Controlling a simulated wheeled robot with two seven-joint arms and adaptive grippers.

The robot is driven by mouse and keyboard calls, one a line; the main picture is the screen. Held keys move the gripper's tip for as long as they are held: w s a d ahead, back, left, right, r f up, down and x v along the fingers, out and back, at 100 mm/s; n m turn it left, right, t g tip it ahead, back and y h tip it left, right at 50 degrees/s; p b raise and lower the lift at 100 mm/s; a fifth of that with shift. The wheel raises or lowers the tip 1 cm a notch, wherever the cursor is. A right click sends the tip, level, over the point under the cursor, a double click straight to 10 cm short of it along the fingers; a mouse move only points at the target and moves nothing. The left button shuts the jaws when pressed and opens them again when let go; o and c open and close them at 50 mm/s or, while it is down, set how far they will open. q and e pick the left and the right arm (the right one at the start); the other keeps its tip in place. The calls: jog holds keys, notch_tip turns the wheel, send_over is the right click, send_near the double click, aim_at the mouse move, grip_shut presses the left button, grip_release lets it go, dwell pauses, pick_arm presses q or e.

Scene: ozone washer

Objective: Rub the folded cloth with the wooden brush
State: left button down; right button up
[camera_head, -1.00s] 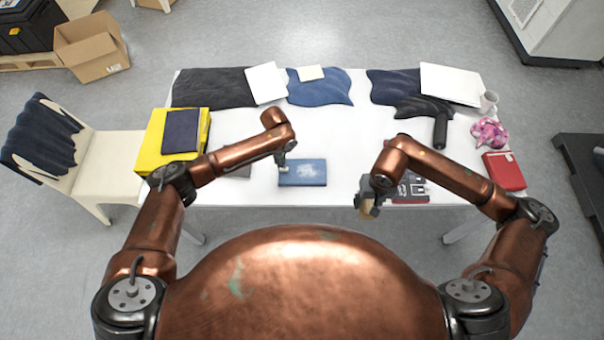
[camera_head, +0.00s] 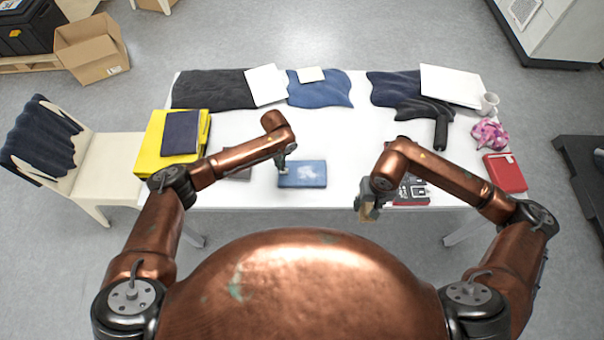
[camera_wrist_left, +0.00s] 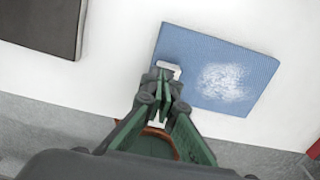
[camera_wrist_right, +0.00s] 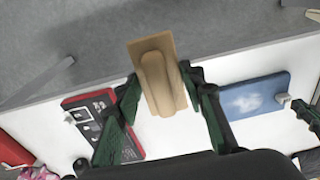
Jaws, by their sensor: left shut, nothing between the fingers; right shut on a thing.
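The folded cloth (camera_head: 302,174) is a blue rectangle with a white patch, lying flat near the table's front edge. It also shows in the left wrist view (camera_wrist_left: 213,72) and the right wrist view (camera_wrist_right: 252,97). My left gripper (camera_head: 281,165) is shut and empty at the cloth's left edge; in the left wrist view its tips (camera_wrist_left: 167,72) are over that edge, and I cannot tell whether they press on it. My right gripper (camera_wrist_right: 160,85) is shut on the wooden brush (camera_wrist_right: 152,60), held right of the cloth by the table's front edge. The brush also shows in the head view (camera_head: 368,211).
A red and black box (camera_wrist_right: 92,117) lies under my right forearm. A dark flat item (camera_wrist_left: 45,22) lies left of the cloth. Yellow and navy folded items (camera_head: 155,143) are at the left, a red book (camera_head: 503,172) at the right. Dark garments (camera_head: 212,88) lie along the back.

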pick_arm(q)
jog(key=shift+f+b, duration=0.55)
jog(key=shift+f, duration=0.25)
pick_arm(e)
jog(key=shift+f, duration=0.55)
